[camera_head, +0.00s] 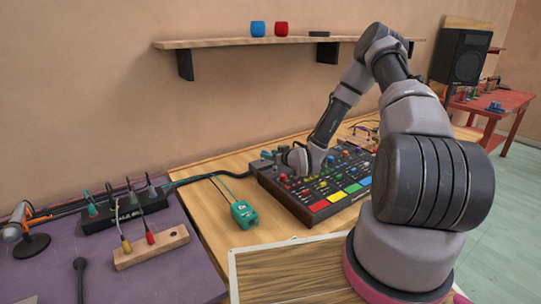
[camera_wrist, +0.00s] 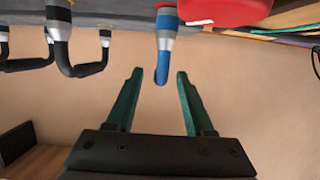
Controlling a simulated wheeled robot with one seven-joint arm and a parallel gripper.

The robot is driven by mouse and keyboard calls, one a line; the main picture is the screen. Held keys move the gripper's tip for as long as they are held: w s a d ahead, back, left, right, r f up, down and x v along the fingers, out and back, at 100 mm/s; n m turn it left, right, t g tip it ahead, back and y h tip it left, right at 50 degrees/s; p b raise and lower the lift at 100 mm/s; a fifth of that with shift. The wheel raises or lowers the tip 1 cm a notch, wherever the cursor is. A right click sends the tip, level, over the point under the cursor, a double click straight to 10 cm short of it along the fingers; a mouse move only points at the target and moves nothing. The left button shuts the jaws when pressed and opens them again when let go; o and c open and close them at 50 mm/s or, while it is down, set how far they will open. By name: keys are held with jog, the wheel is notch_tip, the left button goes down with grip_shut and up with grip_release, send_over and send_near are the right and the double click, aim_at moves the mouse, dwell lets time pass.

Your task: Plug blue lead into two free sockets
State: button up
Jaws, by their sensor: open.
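The blue lead (camera_wrist: 163,52) shows in the wrist view. Its blue plug with a silver collar sits at the edge of a dark surface, and its cable end shows in the gap between my fingertips. My gripper (camera_wrist: 159,77) is open, with one green finger on each side of the blue lead and a visible gap to both. In the head view my wrist is over the back left of the coloured control panel (camera_head: 340,196), and it hides the fingers and the blue lead. I cannot make out free sockets in either view.
Black leads (camera_wrist: 62,45) with silver plugs stand left of the blue one in the wrist view. A red rounded object (camera_wrist: 225,10) is close on its right. A green box (camera_head: 244,214) lies left of the panel. A black strip with plugs (camera_head: 124,212) stands on the purple table.

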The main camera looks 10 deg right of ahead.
jog(key=v, duration=1)
jog(key=shift+s+d+r, duration=0.1)
jog(key=shift+s+r, duration=0.05)
jog(key=shift+s, duration=0.2)
jog(key=shift+w+r, duration=0.1)
